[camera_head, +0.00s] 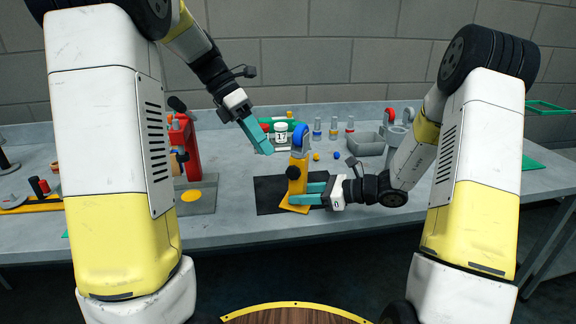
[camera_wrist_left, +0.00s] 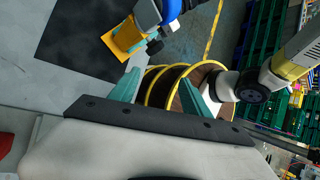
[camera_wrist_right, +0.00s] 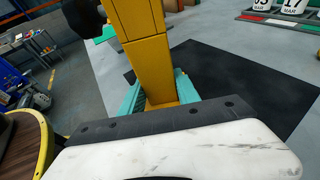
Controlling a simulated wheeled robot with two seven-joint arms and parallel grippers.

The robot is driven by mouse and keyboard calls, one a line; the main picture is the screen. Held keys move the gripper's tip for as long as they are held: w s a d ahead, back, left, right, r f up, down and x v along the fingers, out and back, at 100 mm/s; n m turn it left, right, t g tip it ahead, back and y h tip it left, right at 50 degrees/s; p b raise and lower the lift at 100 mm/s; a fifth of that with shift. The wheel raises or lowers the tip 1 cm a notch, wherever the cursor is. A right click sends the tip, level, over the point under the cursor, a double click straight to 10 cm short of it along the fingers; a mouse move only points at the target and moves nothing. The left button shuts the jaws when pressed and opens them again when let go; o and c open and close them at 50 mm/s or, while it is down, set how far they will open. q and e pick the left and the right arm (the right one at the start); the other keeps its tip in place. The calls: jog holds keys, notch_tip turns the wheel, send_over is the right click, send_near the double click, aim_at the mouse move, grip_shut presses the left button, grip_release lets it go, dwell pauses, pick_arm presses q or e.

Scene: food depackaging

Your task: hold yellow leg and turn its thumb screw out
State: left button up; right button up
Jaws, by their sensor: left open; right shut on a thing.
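The yellow leg (camera_head: 298,180) stands upright on the black mat (camera_head: 268,187), with a blue curved piece (camera_head: 301,138) at its top. Its black thumb screw (camera_head: 292,172) sticks out on the left side; the right wrist view also shows a dark knob (camera_wrist_right: 86,18) beside the leg (camera_wrist_right: 150,70). My right gripper (camera_head: 308,194) is shut on the yellow leg low down, a finger on either side. My left gripper (camera_head: 265,144) is open and empty, above and left of the leg. In the left wrist view the screw (camera_wrist_left: 155,46) lies beyond the fingertips (camera_wrist_left: 166,88), apart from them.
A red stand (camera_head: 192,145) on a grey plate with a yellow disc (camera_head: 191,195) is at the left. A white jar (camera_head: 281,132), several small bottles and a grey bin (camera_head: 366,144) stand behind. Small yellow and blue balls lie right of the leg.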

aim_at(291, 168)
pick_arm(q)
jog(key=s+d+r+m+t+y, duration=0.2)
jog(key=m+t, duration=0.1)
jog(key=m, duration=1)
jog(key=s+d+r+m+t+y, duration=0.2)
jog(key=d+m+t, duration=0.1)
jog(key=m, duration=1)
jog(key=shift+t, duration=0.3)
jog(key=x, duration=1.1)
jog(key=shift+w+a+f, duration=0.2)
jog(key=shift+w+f, duration=0.05)
jog(key=shift+f, duration=0.1)
grip_shut()
